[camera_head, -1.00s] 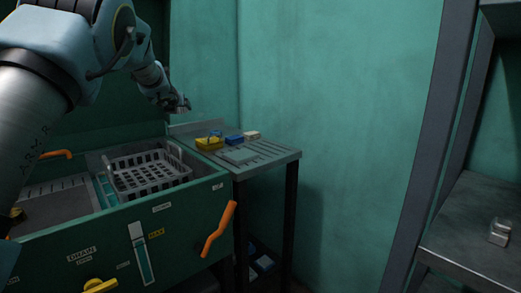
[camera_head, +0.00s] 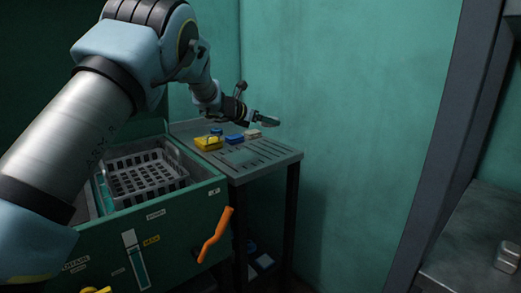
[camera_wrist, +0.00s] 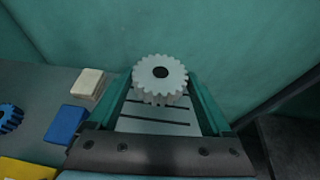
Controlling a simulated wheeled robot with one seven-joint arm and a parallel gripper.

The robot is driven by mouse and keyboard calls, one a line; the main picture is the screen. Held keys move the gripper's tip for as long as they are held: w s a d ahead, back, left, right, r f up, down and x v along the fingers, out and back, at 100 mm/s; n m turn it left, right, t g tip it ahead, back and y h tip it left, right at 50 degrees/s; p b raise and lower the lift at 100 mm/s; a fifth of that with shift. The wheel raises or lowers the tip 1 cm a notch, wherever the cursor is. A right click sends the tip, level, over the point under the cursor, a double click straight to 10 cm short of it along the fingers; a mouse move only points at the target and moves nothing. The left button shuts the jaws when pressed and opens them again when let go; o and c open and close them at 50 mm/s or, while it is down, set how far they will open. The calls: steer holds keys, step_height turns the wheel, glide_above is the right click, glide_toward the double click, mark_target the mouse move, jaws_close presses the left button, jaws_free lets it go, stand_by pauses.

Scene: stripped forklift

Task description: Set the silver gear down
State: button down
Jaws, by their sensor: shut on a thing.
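The silver gear (camera_wrist: 160,76) has a toothed rim and a dark centre hole. In the wrist view it sits between the green fingers of my gripper (camera_wrist: 160,88), which is shut on it. In the head view my gripper (camera_head: 262,120) reaches out above the back right of the slotted metal side table (camera_head: 262,158), close to the green wall. The gear (camera_head: 271,122) shows small at its tip, apart from the tabletop. The wrist view shows dark slots of the tabletop (camera_wrist: 150,124) below and behind the gear.
On the table stand a yellow tray (camera_head: 207,143) with a blue gear (camera_wrist: 8,118), a blue block (camera_head: 235,139) and a cream block (camera_head: 252,133). The table's front right is clear. Left of it, a green washer (camera_head: 180,225) holds a grey basket (camera_head: 130,178); an orange handle (camera_head: 215,236) sticks out.

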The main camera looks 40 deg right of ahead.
mark_target(265, 152)
step_height(265, 152, down, 9)
steer(key=shift+f+p, duration=0.1)
steer(key=shift+p, duration=0.7)
steer(key=shift+f+b, duration=0.6)
steer(key=shift+b, duration=0.3)
steer(key=shift+s+a+f, duration=0.1)
steer(key=shift+a+f, duration=0.05)
steer(key=shift+f, duration=0.1)
jaws_free()
steer(key=shift+f, duration=0.2)
steer(key=shift+r+p, duration=0.9)
steer(key=shift+p, duration=0.3)
steer(key=b+v, duration=0.3)
steer(key=v, duration=0.9)
steer(key=shift+r+b, duration=0.1)
steer(key=shift+b, duration=0.3)
